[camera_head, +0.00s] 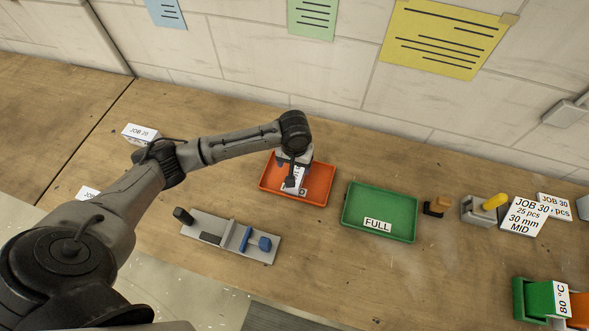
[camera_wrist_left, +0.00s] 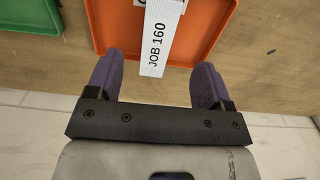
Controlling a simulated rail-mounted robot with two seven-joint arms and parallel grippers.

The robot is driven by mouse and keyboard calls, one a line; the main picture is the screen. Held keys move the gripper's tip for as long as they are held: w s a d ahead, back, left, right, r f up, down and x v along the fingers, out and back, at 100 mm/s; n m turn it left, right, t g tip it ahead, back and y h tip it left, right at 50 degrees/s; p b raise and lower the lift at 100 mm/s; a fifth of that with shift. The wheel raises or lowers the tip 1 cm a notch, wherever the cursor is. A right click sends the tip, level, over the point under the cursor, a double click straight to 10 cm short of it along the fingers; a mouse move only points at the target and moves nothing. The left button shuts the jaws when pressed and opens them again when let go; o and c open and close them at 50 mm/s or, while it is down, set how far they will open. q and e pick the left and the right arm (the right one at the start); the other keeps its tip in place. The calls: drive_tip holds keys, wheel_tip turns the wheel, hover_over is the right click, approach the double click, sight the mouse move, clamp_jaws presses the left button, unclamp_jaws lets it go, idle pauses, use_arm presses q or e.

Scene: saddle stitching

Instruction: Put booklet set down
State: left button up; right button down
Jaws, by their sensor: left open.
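A white booklet set with a "JOB 160" label (camera_wrist_left: 156,45) lies at the orange tray, its near end reaching over the tray's rim in the left wrist view. The orange tray (camera_head: 318,195) is on the bench, and it also fills the top of the left wrist view (camera_wrist_left: 205,25). My left gripper (camera_head: 290,181) is over this tray. In the left wrist view its two purple fingers (camera_wrist_left: 156,80) are spread wide, one on each side of the booklet set, with a gap on both sides. The gripper hides part of the set in the head view. My right gripper is not in view.
A green tray (camera_head: 384,198) with a "FULL" label stands right of the orange tray. A grey fixture with blue parts (camera_head: 232,238) lies in front. A yellow-handled device (camera_head: 480,211) and JOB 30 cards (camera_head: 521,216) are at the right. The wall (camera_head: 340,70) rises behind.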

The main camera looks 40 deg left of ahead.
use_arm(q)
drive_tip(key=s+d+f+m+t+h, duration=0.1)
drive_tip(key=s+d+f+m, duration=0.15)
drive_tip(key=s+d, duration=0.35)
drive_tip(key=s+d+f+m+t+h, duration=0.1)
drive_tip(key=s+d+m, duration=0.2)
drive_tip(key=s+d, duration=0.2)
drive_tip(key=s+a+r+m+t+y, duration=0.1)
drive_tip(key=s+a, duration=0.1)
drive_tip(key=s, duration=1.3)
drive_tip(key=shift+a+r+m+t+y, duration=0.3)
drive_tip(key=shift+a+r+m+y, duration=0.05)
drive_tip(key=shift+y, duration=0.05)
